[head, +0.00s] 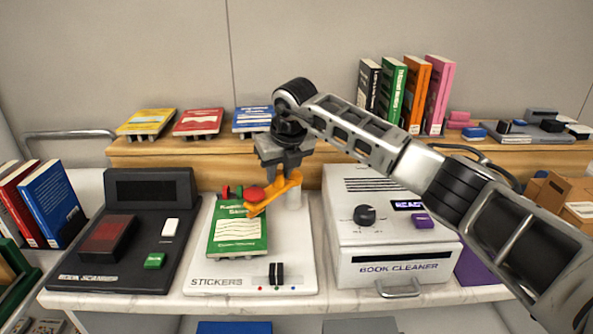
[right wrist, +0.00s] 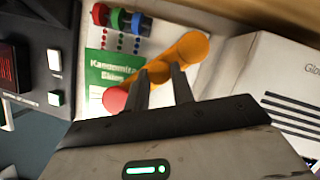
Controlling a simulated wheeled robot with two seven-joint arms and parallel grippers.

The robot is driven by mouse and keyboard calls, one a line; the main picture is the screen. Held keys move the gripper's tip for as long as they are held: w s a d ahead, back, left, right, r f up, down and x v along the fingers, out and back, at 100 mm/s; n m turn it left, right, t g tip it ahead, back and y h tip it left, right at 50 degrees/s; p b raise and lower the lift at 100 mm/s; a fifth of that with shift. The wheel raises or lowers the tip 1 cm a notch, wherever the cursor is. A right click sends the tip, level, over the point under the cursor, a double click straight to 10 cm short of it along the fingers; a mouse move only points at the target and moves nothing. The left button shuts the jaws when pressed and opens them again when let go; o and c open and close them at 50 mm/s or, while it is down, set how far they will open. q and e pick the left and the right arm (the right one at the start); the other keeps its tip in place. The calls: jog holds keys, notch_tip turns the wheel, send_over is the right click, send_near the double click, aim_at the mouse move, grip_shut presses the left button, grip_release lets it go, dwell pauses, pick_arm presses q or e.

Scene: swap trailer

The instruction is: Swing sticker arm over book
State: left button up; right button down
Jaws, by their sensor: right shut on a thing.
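I cannot tell whether the red end touches the book. My right gripper (head: 283,176) comes from above and is shut on the sticker arm. In the right wrist view the fingers (right wrist: 163,88) close on the orange arm (right wrist: 180,52), with the red end (right wrist: 115,99) near the book's edge. My left gripper is out of view.
The black book scanner (head: 125,232) stands to the left, and the white book cleaner (head: 388,225) stands close on the right. A wooden shelf (head: 330,150) behind holds books. Red, green and blue sticker rolls (right wrist: 119,17) sit at the back of the station.

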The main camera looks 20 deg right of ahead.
jog(key=shift+w+a+r+m+h, duration=0.1)
jog(key=shift+w+a+m+h, duration=0.3)
jog(key=shift+m, duration=0.5)
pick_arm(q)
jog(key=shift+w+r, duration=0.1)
pick_arm(e)
jog(key=shift+w+m, duration=0.3)
jog(key=shift+m, duration=0.2)
jog(key=c, duration=1.2)
grip_release()
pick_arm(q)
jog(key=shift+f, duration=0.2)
